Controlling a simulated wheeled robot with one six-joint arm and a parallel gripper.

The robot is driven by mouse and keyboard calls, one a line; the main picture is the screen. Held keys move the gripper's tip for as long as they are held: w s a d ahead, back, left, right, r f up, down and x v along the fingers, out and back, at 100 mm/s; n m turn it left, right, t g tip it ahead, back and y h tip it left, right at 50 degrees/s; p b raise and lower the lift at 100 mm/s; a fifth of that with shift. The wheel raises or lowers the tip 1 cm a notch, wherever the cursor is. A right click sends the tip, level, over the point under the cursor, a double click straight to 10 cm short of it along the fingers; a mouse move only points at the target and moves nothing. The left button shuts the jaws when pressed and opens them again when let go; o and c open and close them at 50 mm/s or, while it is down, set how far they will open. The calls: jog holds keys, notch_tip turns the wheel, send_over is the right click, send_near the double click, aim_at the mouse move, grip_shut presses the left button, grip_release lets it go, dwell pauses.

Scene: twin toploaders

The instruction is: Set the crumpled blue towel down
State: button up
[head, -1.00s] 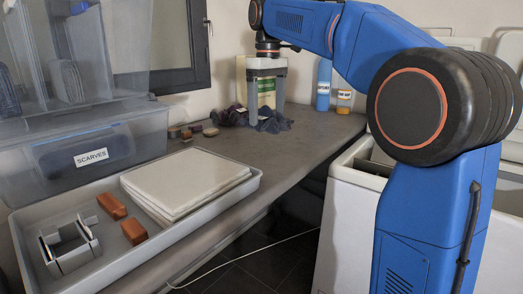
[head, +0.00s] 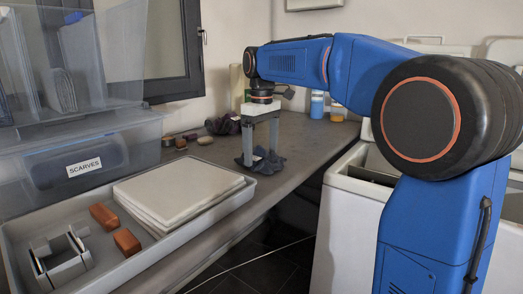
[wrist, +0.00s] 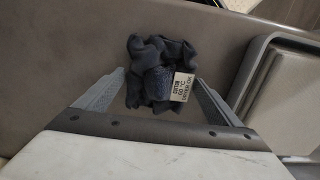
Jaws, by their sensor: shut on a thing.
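The crumpled blue towel (head: 262,162) is a dark blue bunched cloth at the counter surface, just behind the tray's right end. In the wrist view the towel (wrist: 150,65) shows a white care label (wrist: 182,87) and sits between the two fingers. My gripper (head: 260,160) points straight down and is shut on the towel. In the wrist view my gripper (wrist: 160,85) has a finger on each side of the cloth. The towel's underside is hidden, so I cannot tell whether it rests on the counter (head: 215,155) or hangs just above it.
A grey tray (head: 215,210) with folded white cloths (head: 180,190) and brown blocks (head: 127,241) lies in front. A dark purple cloth (head: 222,125), small blocks and bottles (head: 317,105) stand farther back. A clear bin labelled SCARVES (head: 90,165) is at left. A white washer (head: 345,215) is at right.

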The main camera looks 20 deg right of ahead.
aim_at(262, 145)
jog(key=o, duration=1)
notch_tip(262, 145, up, 12)
jog(key=s+d+f+m+t, duration=0.2)
jog(key=s+d+f+m, duration=0.1)
jog(key=s+f, duration=1.3)
jog(key=s+d+f+m+t, duration=0.2)
jog(key=s+d+f+m, duration=0.1)
jog(key=s+f, duration=1.3)
jog(key=shift+s+d+m+t, duration=0.4)
jog(key=shift+s+m, duration=0.15)
jog(key=shift+m, duration=0.05)
